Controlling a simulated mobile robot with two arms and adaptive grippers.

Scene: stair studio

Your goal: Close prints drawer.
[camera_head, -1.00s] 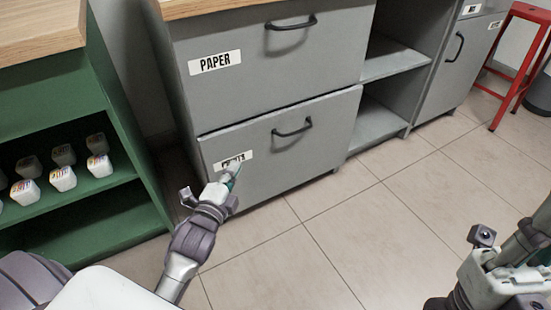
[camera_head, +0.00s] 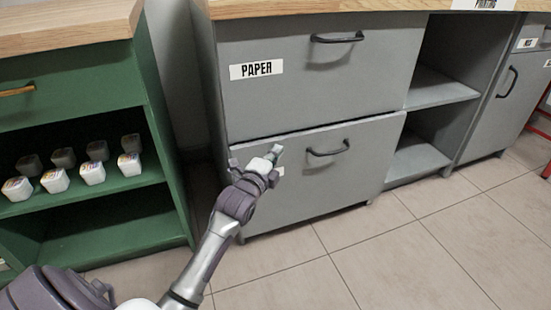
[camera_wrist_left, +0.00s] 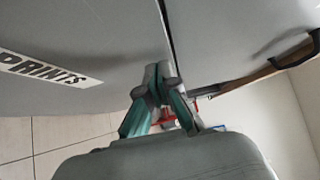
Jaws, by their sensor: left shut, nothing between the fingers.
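The prints drawer (camera_head: 325,178) is the lower grey front under the drawer labelled PAPER (camera_head: 257,69). It has a black bar handle (camera_head: 328,149). Only a narrow dark gap shows along its top edge, and I cannot tell whether it is fully flush. My left gripper (camera_head: 274,152) is shut and empty at the upper left of this front, left of the handle, covering most of its label. In the left wrist view the shut fingertips (camera_wrist_left: 158,76) are at or very near the grey front, beside the PRINTS label (camera_wrist_left: 47,69). Contact is unclear. My right gripper is out of view.
A green shelf unit (camera_head: 158,150) with several small white-and-grey tubs stands close on the left. Open grey shelves (camera_head: 440,92) are right of the drawers, then a cabinet door (camera_head: 498,100). The tiled floor (camera_head: 380,255) in front is clear.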

